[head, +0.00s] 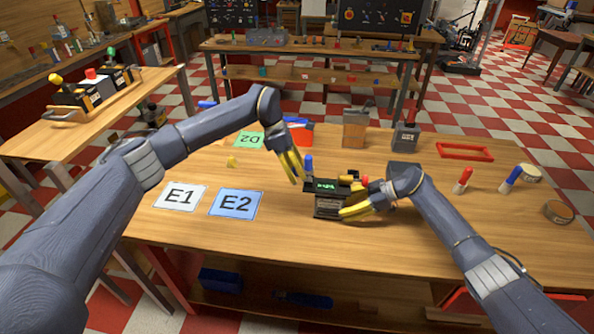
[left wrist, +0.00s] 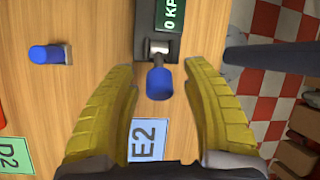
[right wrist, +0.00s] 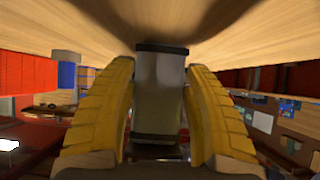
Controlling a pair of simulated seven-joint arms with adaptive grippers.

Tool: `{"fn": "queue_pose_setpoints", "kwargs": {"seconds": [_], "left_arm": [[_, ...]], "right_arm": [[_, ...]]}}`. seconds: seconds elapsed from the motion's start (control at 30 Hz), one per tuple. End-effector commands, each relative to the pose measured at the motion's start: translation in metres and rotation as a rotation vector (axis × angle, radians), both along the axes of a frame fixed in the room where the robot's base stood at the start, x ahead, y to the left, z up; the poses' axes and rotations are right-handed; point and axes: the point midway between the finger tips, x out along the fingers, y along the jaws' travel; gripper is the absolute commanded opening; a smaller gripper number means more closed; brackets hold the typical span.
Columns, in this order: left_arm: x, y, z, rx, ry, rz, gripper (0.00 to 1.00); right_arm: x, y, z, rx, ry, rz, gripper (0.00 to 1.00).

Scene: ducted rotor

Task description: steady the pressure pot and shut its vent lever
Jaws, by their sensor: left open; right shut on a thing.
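The pressure pot (head: 328,206) stands on the table, a dark box with a grey body and a green-lit display on top. Its display reads 0 KP, cut off, in the left wrist view (left wrist: 172,18). The vent lever has a blue knob (head: 308,163) that stands up at the pot's left side. My left gripper (head: 300,180) is open, and the blue knob (left wrist: 159,83) lies between its fingers, apart from both. My right gripper (head: 345,212) is shut on the pot's body (right wrist: 158,95), one yellow finger on each side.
White card E1 (head: 180,195), blue card E2 (head: 236,204) and green card D2 (head: 250,139) lie left of the pot. A red frame (head: 464,151), a red-topped item (head: 463,180) and a blue-topped item (head: 511,179) are at right.

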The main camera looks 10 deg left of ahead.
Motion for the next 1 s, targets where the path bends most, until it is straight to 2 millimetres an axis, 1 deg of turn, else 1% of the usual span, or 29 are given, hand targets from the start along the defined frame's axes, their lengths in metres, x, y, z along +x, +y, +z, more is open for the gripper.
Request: {"fn": "queue_pose_setpoints", "kwargs": {"seconds": [0.23,0.6,0.67,1.0], "left_arm": [[0.0001,-0.0001,0.0,0.0,0.0,0.0,0.49],[0.0002,0.0001,0.0001,0.0,-0.001,0.0,0.06],[0.0001,0.0001,0.0002,0.0,0.0,0.0,0.0],[-0.0001,0.0003,-0.0002,0.001,0.0,0.0,0.0]], "right_arm": [[-0.0001,-0.0006,-0.0008,-0.002,0.001,-0.001,0.05],[-0.0001,-0.0006,-0.0008,-0.002,0.001,-0.001,0.05],[-0.0001,-0.0006,-0.0008,-0.002,0.001,-0.001,0.05],[0.0,-0.0008,-0.0008,-0.002,0.0,-0.001,0.05]]}}
